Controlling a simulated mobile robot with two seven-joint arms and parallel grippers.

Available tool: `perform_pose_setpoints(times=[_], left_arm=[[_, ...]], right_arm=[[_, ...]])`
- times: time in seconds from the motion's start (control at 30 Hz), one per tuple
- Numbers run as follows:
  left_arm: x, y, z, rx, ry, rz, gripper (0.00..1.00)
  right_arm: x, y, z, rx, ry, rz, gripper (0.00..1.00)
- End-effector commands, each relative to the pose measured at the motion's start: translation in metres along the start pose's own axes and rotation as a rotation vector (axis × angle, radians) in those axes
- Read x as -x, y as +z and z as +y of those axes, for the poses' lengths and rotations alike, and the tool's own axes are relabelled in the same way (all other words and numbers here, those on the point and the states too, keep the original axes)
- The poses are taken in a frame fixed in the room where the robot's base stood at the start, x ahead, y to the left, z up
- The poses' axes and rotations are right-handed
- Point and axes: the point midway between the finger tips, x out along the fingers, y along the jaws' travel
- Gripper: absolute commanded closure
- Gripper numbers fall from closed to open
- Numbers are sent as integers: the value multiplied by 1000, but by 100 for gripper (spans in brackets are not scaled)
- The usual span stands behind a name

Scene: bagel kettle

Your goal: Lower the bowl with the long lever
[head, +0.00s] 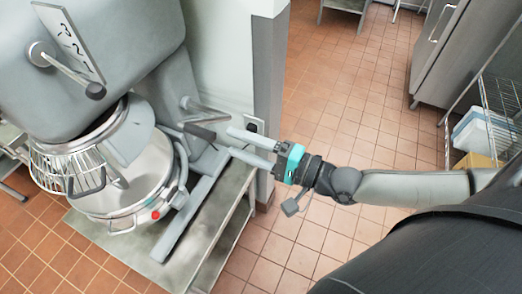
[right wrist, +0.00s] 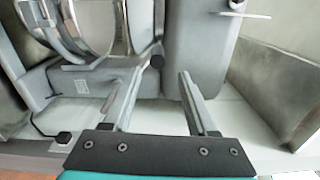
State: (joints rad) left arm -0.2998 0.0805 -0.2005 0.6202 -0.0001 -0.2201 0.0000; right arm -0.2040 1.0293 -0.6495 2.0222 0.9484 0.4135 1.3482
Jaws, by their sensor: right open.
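The steel bowl (head: 150,178) sits in the grey mixer under its head, with a wire guard (head: 70,168) at its rim. A lever with a dark grip (head: 200,132) sticks out from the mixer's right side. My right gripper (head: 230,142) is open and empty, its fingers pointing left toward this grip. My left gripper is not in view.
A shorter lever with a black knob (head: 95,90) is on the mixer head's front plate. The mixer stands on a low metal table (head: 205,235). A pale wall end (head: 265,90) rises behind my gripper. A wire rack (head: 495,115) stands right. The tiled floor between is clear.

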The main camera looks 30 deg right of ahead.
Motion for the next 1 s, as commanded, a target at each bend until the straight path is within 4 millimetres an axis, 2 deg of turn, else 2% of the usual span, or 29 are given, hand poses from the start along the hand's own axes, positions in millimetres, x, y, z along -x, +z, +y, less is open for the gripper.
perform_pose_setpoints(times=[0.1,0.33,1.0], left_arm=[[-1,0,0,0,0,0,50],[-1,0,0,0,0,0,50],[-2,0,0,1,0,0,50]], right_arm=[[19,0,1,0,4,-1,42],[39,0,0,0,0,0,42],[43,-1,1,5,-1,2,42]])
